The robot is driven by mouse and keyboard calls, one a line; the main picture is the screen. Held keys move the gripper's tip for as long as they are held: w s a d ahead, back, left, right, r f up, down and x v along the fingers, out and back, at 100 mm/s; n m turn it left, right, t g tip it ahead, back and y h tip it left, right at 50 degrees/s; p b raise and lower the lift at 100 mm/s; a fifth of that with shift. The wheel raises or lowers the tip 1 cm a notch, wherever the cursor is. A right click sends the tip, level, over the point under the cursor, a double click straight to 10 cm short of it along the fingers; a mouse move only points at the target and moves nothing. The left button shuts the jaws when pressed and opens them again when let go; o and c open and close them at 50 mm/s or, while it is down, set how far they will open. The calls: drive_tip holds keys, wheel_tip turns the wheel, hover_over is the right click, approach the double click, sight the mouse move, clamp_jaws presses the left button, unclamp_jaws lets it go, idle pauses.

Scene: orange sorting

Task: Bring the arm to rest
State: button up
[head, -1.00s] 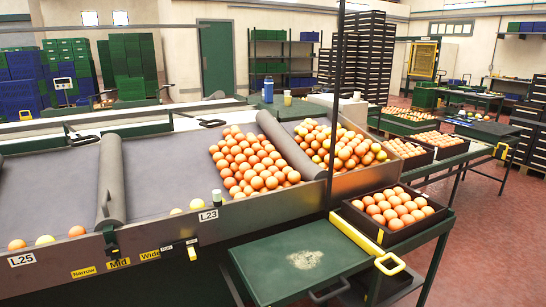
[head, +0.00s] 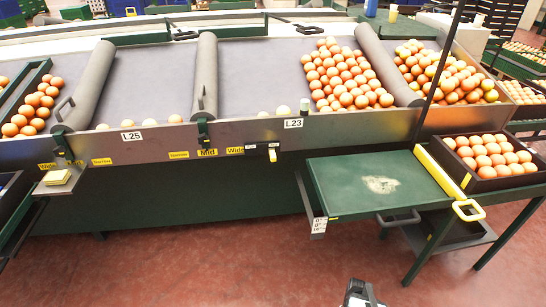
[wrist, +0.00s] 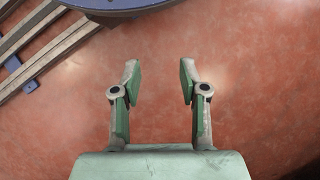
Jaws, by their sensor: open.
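My gripper (wrist: 160,82) is open and empty in the wrist view, its two fingers apart over bare red floor. Nothing is between or touching the fingers. In the head view, a small grey and black part of my arm shows at the bottom edge, over the floor in front of the sorting bench. The rest of the arm is out of view there.
The sorting bench (head: 250,133) holds oranges (head: 340,80) in its lanes. A green side table (head: 385,180) and a crate of oranges (head: 490,172) stand at the right. The red floor (head: 200,240) in front is clear. Metal rails (wrist: 45,40) lie upper left.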

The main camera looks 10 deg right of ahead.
drive_tip(key=s+a+f+n+g+h, duration=0.25)
drive_tip(key=s+a+n, duration=0.25)
drive_tip(key=s+a, duration=0.3)
wheel_tip(320, 180, up, 14)
drive_tip(key=a+p, duration=0.1)
drive_tip(key=p, duration=1.4)
drive_tip(key=shift+w+r, duration=0.15)
drive_tip(key=shift+w, duration=0.15)
